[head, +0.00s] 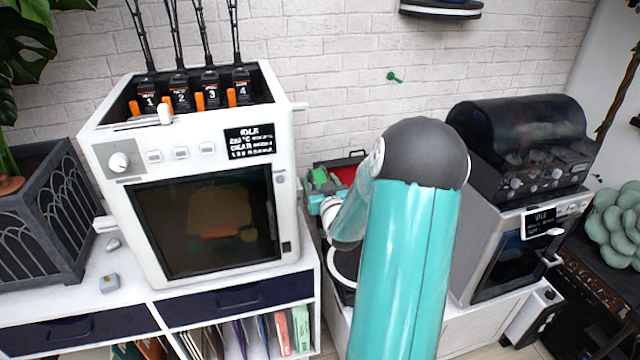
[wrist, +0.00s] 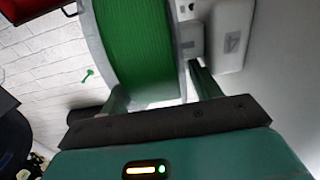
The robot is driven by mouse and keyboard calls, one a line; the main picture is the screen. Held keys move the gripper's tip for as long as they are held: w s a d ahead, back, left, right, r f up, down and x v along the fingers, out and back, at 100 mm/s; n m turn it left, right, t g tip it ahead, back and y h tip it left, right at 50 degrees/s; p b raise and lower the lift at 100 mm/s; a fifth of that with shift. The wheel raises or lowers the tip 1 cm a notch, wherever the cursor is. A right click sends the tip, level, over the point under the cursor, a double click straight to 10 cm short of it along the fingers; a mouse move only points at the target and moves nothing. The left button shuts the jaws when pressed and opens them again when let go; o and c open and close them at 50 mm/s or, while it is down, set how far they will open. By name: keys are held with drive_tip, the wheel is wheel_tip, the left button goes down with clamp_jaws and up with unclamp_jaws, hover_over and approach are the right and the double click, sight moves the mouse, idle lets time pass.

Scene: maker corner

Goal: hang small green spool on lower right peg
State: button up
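A spool wound with green filament between pale grey flanges (wrist: 145,45) fills the upper middle of the wrist view, very close. The two fingers of my gripper (wrist: 162,90) stand wide apart by its near edge, one at each side. Whether they press on the spool is not clear. No other peg is seen.
A white printer (head: 100,150) stands on the cabinet at left. A dark domed machine (head: 520,130) sits on an oven at right. The wall around the peg is clear.

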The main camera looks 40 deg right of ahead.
drive_tip(key=shift+w+a+f, duration=0.1)
drive_tip(key=shift+a+f, duration=0.05)
drive_tip(key=shift+a, duration=0.1)
idle(0.3)
drive_tip(key=shift+a, duration=0.1)
drive_tip(key=shift+s+a, duration=0.15)
drive_tip(key=shift+s, duration=0.3)
drive_tip(key=v, duration=1.2)
drive_tip(key=shift+s, duration=0.45)
